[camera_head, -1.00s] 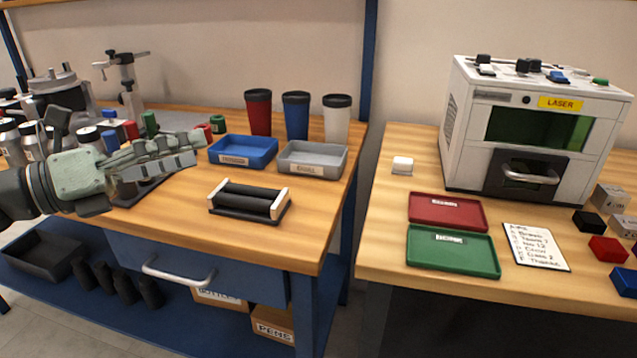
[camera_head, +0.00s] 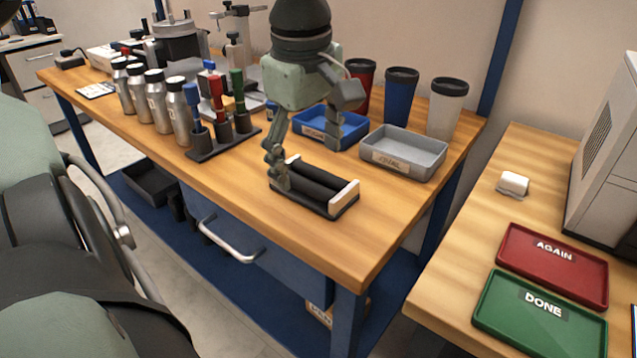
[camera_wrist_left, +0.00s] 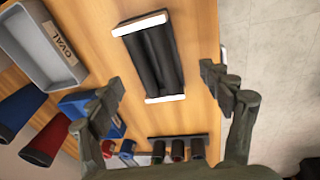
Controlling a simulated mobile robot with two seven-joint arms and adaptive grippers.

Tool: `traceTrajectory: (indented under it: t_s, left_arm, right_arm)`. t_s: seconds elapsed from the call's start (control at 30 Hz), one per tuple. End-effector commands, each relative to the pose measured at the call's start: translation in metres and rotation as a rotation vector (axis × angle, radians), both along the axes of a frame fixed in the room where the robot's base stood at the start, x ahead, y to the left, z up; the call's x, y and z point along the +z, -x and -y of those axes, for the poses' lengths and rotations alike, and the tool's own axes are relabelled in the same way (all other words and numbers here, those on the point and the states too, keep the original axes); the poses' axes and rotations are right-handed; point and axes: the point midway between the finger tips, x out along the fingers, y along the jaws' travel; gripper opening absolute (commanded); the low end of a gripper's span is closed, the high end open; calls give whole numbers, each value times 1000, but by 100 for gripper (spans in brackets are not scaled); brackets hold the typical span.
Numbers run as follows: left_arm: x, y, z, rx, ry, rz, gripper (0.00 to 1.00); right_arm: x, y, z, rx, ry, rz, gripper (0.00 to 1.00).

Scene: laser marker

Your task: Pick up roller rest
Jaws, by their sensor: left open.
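The roller rest (camera_head: 322,190) lies on the wooden bench near its front edge. It has two black rollers between white end pieces on a dark base. My left gripper (camera_head: 306,162) points down over its far left end, with fingers spread and nothing between the tips. One finger hides part of the near left end in the head view. In the left wrist view the roller rest (camera_wrist_left: 153,60) lies ahead of the open left gripper (camera_wrist_left: 162,82), between the lines of the two fingers and apart from them. My right gripper is not in view.
A grey tray (camera_head: 405,153) and a blue tray (camera_head: 350,130) stand just behind, with several cups beyond. A stamp rack (camera_head: 228,138) and metal bottles (camera_head: 155,105) are to the left. Red (camera_head: 552,265) and green (camera_head: 538,318) trays lie on the right table. Bench to the rest's right is clear.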

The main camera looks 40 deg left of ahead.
Motion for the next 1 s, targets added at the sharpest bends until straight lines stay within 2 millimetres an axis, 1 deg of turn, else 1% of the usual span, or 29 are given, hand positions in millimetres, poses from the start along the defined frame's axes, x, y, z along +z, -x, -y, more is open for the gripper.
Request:
traceTrajectory:
  t_s: [0.03,0.1,0.23,0.33,0.53,0.67,1.0]
  left_arm:
    - [-9,-1,-1,0,4,-5,80]
    - [-20,-3,-3,0,4,-6,80]
    - [-35,-6,-5,2,4,-2,80]
    - [-39,-7,-5,3,3,-1,80]
    - [-39,-7,-5,3,3,0,80]
    - [-39,-7,-5,3,3,0,63]
    - [-39,-7,-5,2,3,-2,21]
  right_arm:
    - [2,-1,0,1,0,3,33]
    - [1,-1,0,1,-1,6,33]
    - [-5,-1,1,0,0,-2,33]
    - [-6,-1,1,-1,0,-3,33]
    - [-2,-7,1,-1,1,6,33]
    - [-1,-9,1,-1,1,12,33]
    - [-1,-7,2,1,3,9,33]
